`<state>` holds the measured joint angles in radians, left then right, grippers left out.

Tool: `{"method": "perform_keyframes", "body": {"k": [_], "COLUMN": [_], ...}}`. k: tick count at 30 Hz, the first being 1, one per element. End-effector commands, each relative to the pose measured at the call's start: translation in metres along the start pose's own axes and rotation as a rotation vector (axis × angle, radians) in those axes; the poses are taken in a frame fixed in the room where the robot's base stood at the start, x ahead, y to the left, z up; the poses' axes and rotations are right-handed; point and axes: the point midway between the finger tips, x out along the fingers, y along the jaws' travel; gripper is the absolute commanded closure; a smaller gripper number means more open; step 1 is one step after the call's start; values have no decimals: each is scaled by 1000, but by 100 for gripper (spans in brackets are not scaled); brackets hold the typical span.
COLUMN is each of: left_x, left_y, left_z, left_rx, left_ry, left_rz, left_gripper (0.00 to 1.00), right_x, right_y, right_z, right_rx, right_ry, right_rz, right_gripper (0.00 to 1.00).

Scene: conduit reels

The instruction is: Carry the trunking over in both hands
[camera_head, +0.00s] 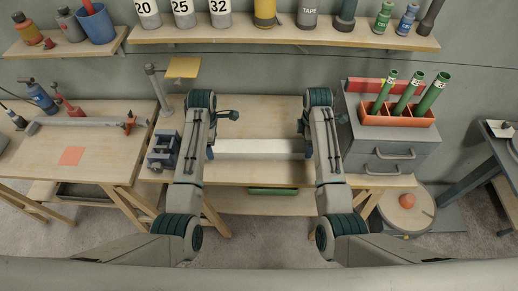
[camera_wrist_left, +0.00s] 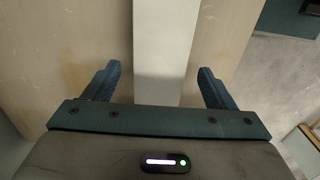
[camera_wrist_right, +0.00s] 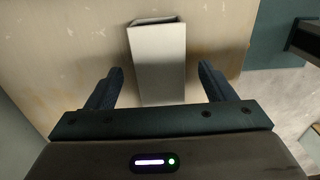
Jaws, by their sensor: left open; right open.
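The trunking (camera_head: 260,147) is a long pale white bar lying across the middle bench between my two arms. My left gripper (camera_head: 211,148) is at its left end and my right gripper (camera_head: 308,146) at its right end. In the left wrist view the trunking (camera_wrist_left: 166,50) runs between the open fingers of my left gripper (camera_wrist_left: 160,88), with a gap on each side. In the right wrist view the trunking's open end (camera_wrist_right: 158,55) shows, and the bar lies between the open fingers of my right gripper (camera_wrist_right: 160,85). Neither gripper grips it.
A blue-grey vise (camera_head: 164,150) stands at the bench's left. A drawer cabinet (camera_head: 393,150) with an orange tray (camera_head: 398,117) of green tubes is at the right. A left bench (camera_head: 40,160) carries an orange square (camera_head: 71,156). The bench behind the trunking is mostly clear.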

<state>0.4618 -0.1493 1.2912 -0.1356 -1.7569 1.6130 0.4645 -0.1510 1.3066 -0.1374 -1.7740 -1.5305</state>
Motion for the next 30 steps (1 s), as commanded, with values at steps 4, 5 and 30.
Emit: {"method": "perform_keyframes", "body": {"k": [4,5,30], "left_x": [20,23,33], "left_y": [0,0,0], "left_z": [0,0,0], "left_rx": [0,1,0], "left_ry": [0,1,0], "left_rz": [0,-1,1], "left_gripper": [22,22,84], "right_x": [21,24,33], "right_y": [0,0,0], "right_z": [0,0,0], "right_rx": [0,0,0], "right_ry": [-1,-1,0], "right_rz": [-3,-2,0], "right_gripper": [24,24,84]}}
